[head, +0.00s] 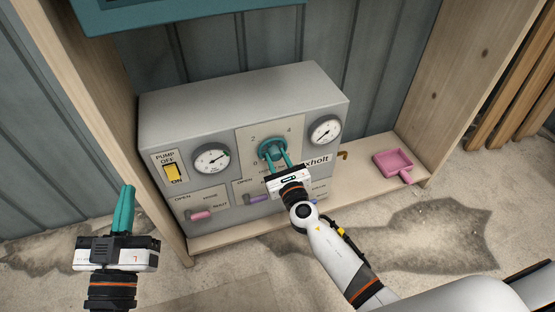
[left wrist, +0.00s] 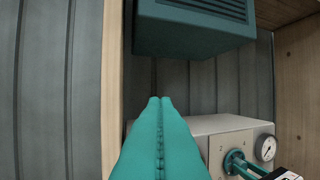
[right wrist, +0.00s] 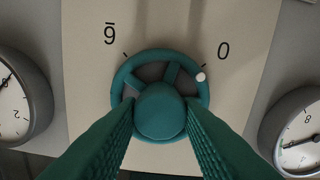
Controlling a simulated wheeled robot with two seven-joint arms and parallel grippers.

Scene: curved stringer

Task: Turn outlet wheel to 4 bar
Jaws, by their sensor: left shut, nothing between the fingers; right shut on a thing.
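The outlet wheel (head: 268,148) is a teal handwheel on a pale scale plate of the grey pump panel. In the right wrist view, which shows the plate upside down, the wheel (right wrist: 150,60) has a white dot (right wrist: 201,77) on its rim close to the 0 mark. My right gripper (head: 280,157) is shut on the wheel, its fingers on either side of the round hub (right wrist: 160,112). The numbers 2 and 4 show above the wheel in the head view. My left gripper (head: 125,190) is shut and empty, left of the panel.
Two round gauges (head: 211,158) (head: 325,131) flank the wheel. A yellow pump switch (head: 172,173) and coloured levers (head: 201,215) sit left and below. Wooden posts bound both sides; a teal box (left wrist: 195,27) hangs above.

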